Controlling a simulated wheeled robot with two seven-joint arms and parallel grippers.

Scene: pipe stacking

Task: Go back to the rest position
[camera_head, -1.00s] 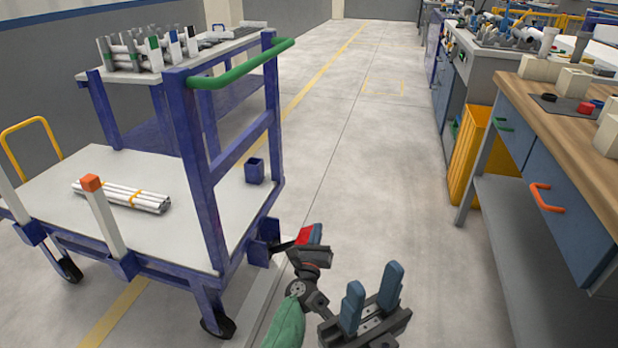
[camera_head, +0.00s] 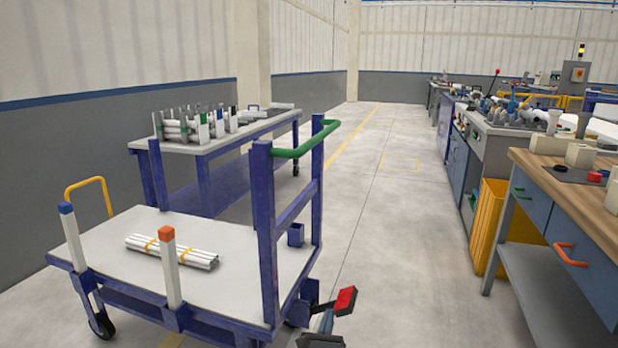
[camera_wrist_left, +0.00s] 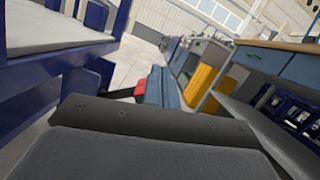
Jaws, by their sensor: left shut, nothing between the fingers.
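My left gripper (camera_head: 327,321) shows only as a small blue-grey piece at the bottom edge of the head view, just right of the trolley's front leg. In the left wrist view its blue fingers (camera_wrist_left: 161,84) are together with nothing between them, beyond the dark gripper body. The fingers point out over the floor, next to a red-tipped black lever (camera_wrist_left: 138,88) on the trolley. Whether they touch the lever I cannot tell. My right gripper is not in view.
A blue trolley (camera_head: 215,238) with a green handle (camera_head: 308,140) carries a strapped bundle of white pipes (camera_head: 172,250). Its lever (camera_head: 345,300) sticks out near my left gripper. A rack table (camera_head: 190,148) stands behind. A wood-topped bench (camera_head: 575,190) and yellow bin (camera_head: 487,225) stand right. The middle aisle is clear.

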